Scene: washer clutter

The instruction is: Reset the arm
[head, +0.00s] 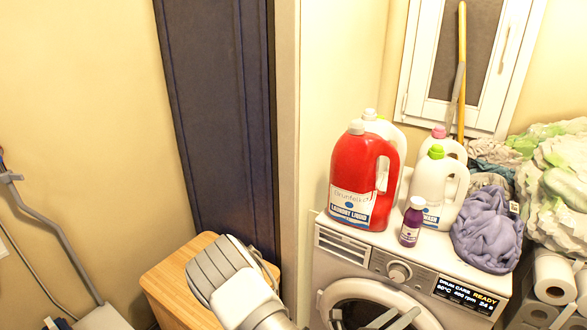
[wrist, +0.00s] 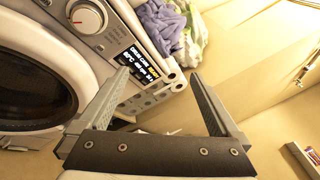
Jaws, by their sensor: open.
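My gripper (wrist: 157,76) is open in the wrist view, with its two fingers spread apart and nothing between them. Behind the fingers is the front of the washing machine (wrist: 118,30), tilted in this view, with its lit display (wrist: 137,62) and round door. In the head view the washing machine (head: 350,262) stands at the lower right with its door (head: 375,290) facing forward. Part of my arm (head: 240,285) shows at the lower middle of the head view, left of the washer.
On the washer stand a red detergent bottle (head: 353,180), white bottles including a green-capped one (head: 435,187), a small purple bottle (head: 411,225) and purple cloth (head: 487,232). Paper rolls (head: 552,277) sit at right. A wooden cabinet (head: 165,270) is at lower left of the dark door (head: 218,120).

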